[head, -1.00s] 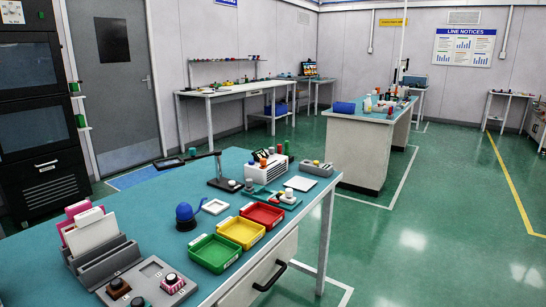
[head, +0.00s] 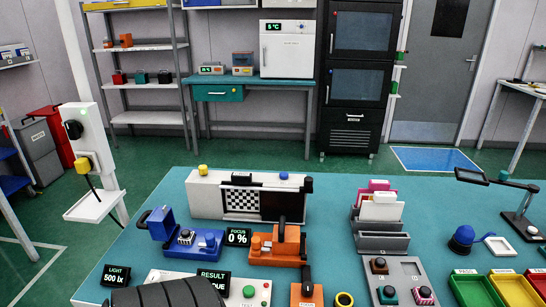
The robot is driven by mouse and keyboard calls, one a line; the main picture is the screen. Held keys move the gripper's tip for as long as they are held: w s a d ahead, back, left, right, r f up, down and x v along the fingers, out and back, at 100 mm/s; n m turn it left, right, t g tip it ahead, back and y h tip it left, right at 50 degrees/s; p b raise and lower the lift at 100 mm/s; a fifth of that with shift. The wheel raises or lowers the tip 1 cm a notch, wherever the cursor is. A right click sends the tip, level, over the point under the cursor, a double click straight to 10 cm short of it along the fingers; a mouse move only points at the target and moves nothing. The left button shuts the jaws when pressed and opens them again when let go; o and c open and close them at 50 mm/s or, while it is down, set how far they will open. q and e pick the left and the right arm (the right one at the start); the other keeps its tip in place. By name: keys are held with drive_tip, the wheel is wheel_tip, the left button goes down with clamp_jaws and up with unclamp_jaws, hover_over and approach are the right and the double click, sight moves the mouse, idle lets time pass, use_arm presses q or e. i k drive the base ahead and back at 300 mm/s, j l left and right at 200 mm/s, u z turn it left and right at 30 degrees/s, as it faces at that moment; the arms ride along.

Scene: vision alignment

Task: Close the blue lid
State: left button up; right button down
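A blue fixture (head: 205,243) stands on the teal table, left of centre. Its blue lid (head: 160,222) stands raised at the fixture's left side, with a black handle beside it. A small dark-and-silver part (head: 186,237) sits in the open fixture. Neither of my grippers is in view.
An orange fixture (head: 275,246) stands just right, past a FOCUS 0 % display (head: 237,237). A white box with a checkerboard (head: 242,198) stands behind. RESULT (head: 213,279) and LIGHT (head: 115,276) displays are in front. A dark ribbed shape covers part of the front edge.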

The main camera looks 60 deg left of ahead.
sight(162, 224)
drive_tip(key=k+j+u, duration=0.1)
drive_tip(key=u, duration=0.3)
drive_tip(key=j+u, duration=0.15)
drive_tip(key=u, duration=0.25)
drive_tip(key=k+j+u, duration=0.2)
drive_tip(key=j, duration=0.45)
drive_tip(key=j+u, duration=0.2)
drive_tip(key=j, duration=0.45)
drive_tip(key=k+j+u, duration=0.15)
drive_tip(key=j, duration=0.5)
drive_tip(key=k+j, duration=0.1)
drive_tip(key=k+l, duration=0.25)
drive_tip(key=i+j, duration=0.35)
drive_tip(key=j, duration=0.1)
